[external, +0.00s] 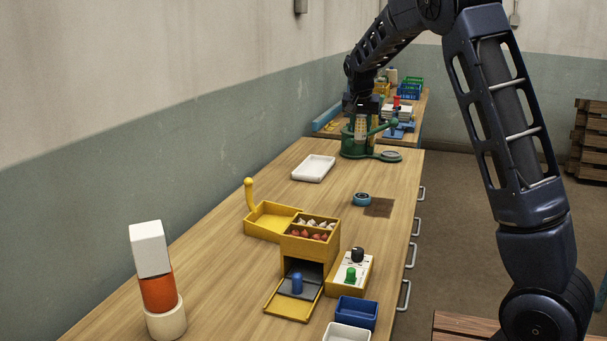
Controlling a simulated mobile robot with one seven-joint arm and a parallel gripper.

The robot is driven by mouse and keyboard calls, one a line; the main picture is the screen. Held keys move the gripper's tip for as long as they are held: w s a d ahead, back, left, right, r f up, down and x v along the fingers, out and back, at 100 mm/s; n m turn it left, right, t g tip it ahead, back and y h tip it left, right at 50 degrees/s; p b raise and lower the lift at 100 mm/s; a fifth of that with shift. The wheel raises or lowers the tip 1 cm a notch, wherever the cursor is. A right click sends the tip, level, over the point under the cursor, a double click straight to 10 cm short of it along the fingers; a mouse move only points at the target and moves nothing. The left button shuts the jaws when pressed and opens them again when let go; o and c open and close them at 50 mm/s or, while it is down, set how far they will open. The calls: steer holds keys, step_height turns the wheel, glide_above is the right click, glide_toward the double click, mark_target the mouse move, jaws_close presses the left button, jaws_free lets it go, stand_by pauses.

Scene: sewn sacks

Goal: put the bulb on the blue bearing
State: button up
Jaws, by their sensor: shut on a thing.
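The blue bearing (362,199) is a small blue ring with a dark centre, lying flat on the wooden bench beside a brown square patch. My gripper (362,112) is far up the bench, over a green stand (353,147), well beyond the bearing. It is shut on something. A pale, tan thing (361,129) shows just below the fingers; it is too small to tell whether this is the bulb or part of the stand. I cannot make out the bulb for certain elsewhere.
A white tray (314,168) lies left of the stand. Nearer are a yellow box (310,247) with small red and white things, a yellow tray (262,232), a button panel (350,274), a blue bin (356,312) and a stacked column (158,290). Bench around the bearing is mostly clear.

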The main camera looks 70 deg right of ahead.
steer(key=s+d, duration=0.1)
steer(key=d, duration=0.2)
steer(key=m, duration=0.1)
glide_above(362, 195)
step_height(362, 195, down, 20)
steer(key=shift+s+r, duration=0.1)
steer(key=shift+r, duration=0.05)
stand_by(0.5)
steer(key=o, duration=1)
steer(key=v, duration=1.2)
steer(key=shift+w, duration=0.2)
